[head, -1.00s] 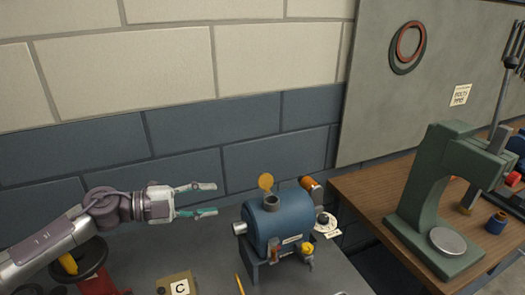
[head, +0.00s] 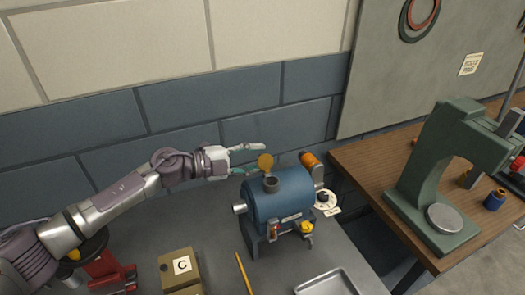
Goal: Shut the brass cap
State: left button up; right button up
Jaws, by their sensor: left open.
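The brass cap (head: 265,162) is a round golden disc that stands tilted up at the rim of the short grey neck (head: 271,183) on top of the blue casing (head: 283,200). The neck's mouth is uncovered. My left gripper (head: 254,158) is open, with its fingers pointing right, just left of the cap. Its upper finger ends near the cap's upper left edge. I cannot tell whether the fingers touch the cap. My right gripper is not in view.
The casing stands on a grey table with a box marked C (head: 180,268), a yellow pencil (head: 243,272) and a metal tray (head: 326,283). An orange-ended cylinder (head: 310,160) sticks up at the casing's right. A green press (head: 440,170) stands on the wooden bench (head: 375,175).

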pick_arm(q)
jog(key=shift+x, duration=1.05)
jog(key=shift+s, duration=0.1)
grip_shut()
